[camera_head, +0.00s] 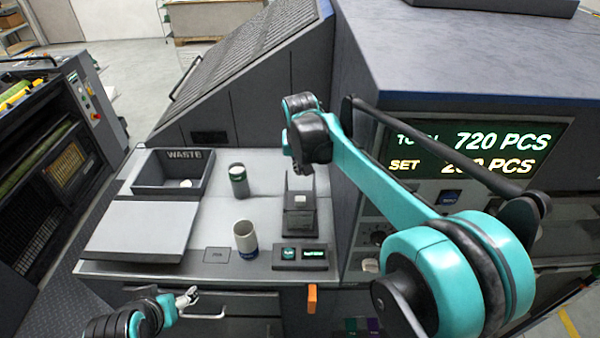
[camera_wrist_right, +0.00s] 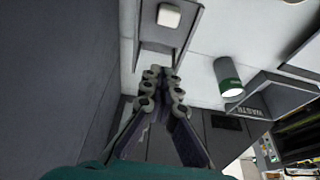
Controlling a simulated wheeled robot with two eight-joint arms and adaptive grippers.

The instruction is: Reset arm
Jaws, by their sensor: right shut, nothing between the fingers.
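My right gripper (camera_head: 304,171) hangs from the teal arm above a small dark stand (camera_head: 300,224) with a pale block (camera_head: 300,199) on it. In the right wrist view its fingers (camera_wrist_right: 164,75) meet at the tips with nothing between them. The pale block also shows there (camera_wrist_right: 168,16), beyond the fingertips. My left gripper (camera_head: 190,297) is low at the left, in front of the counter edge; it is too small to tell whether its fingers are apart.
A green-banded canister (camera_head: 239,184) and a pale, blue-based cup (camera_head: 246,241) stand on the counter. The machine with the display (camera_head: 470,148) rises at right.

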